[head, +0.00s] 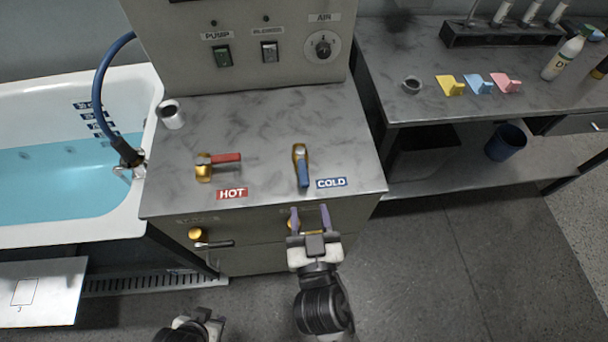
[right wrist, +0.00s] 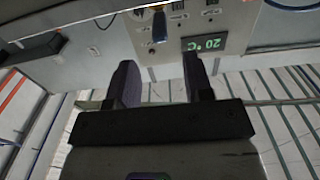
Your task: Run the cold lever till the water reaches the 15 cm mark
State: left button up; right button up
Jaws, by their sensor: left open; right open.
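The cold lever (head: 303,172) has a brass body and a blue handle pointing to the front edge of the counter, beside the COLD label (head: 331,183). A blue handle (right wrist: 160,27) also shows at the top of the right wrist view. My right gripper (head: 309,212) is open and empty at the cabinet's front, nearer than the lever and apart from it. The white tub (head: 75,238) holds blue water (head: 50,180). Dark depth marks (head: 97,119) are on its wall, too small to read. My left gripper (head: 200,318) is at the bottom edge, open.
The red-handled hot lever (head: 224,158) points right. A blue hose (head: 100,85) ends at the tub's rim. A white cup-like piece (head: 172,116) stands at the counter's back left. A side table (head: 440,105) stands to the right.

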aim_at(306, 187)
jog(key=w, duration=0.6)
jog(key=w+a+b, duration=0.1)
jog(key=w, duration=0.1)
jog(key=shift+w, duration=0.4)
jog(key=shift+c, duration=0.5)
grip_shut()
